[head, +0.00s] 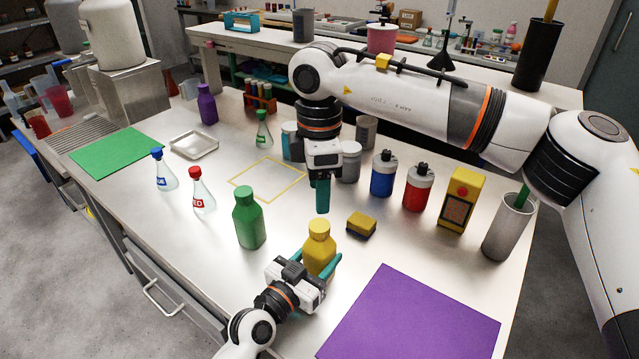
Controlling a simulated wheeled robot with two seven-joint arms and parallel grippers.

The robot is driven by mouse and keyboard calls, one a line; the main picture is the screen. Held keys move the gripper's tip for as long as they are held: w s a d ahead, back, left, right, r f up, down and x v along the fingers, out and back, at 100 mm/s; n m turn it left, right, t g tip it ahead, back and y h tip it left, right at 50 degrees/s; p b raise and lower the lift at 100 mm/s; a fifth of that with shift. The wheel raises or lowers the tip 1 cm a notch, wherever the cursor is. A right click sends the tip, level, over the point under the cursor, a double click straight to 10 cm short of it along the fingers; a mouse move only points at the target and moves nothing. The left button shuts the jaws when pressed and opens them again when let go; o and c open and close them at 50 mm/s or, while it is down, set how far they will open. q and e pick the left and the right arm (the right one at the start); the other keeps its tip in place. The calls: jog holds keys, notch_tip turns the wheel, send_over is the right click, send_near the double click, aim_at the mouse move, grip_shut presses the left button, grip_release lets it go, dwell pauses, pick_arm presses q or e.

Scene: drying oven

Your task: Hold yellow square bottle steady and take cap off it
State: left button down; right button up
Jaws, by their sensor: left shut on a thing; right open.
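The yellow square bottle (319,246) stands upright on the table near the front middle, with its yellow cap (319,227) on top. My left gripper (318,270) comes from the lower left and is shut on the bottle's body, its teal fingers on either side. My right gripper (322,193) points down from above, behind the bottle. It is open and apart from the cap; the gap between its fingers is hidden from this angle.
A green bottle (249,219) stands left of the yellow one. A yellow sponge (361,224) lies to the right. A purple mat (412,318) covers the front right. Blue (383,175) and red (418,188) bottles and a yellow device (461,200) stand further right.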

aim_at(320, 225)
notch_tip(320, 225, down, 8)
jog(key=shift+r, duration=0.1)
dwell(0.4)
